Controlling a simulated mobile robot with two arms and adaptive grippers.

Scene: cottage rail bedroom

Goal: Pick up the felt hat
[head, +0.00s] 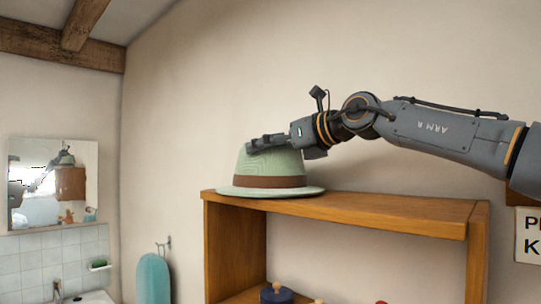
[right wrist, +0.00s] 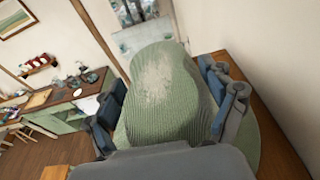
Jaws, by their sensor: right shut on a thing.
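The felt hat (head: 272,168) is pale green with a brown band. It sits brim down on the top left end of a wooden shelf unit. My right gripper (head: 262,142) reaches in from the right at the top of the crown. In the right wrist view the ribbed green crown of the hat (right wrist: 165,90) lies between the two blue-grey fingers of my right gripper (right wrist: 163,105), which are shut on it. The brim appears to rest on the shelf top. My left gripper is not clearly seen.
The wooden shelf unit (head: 400,206) has a bare top to the right of the hat, with small items on a lower shelf. A wall lies close behind. A mirror (head: 53,180), a sink (head: 88,297) and a hanging teal ironing board (head: 153,278) are at left.

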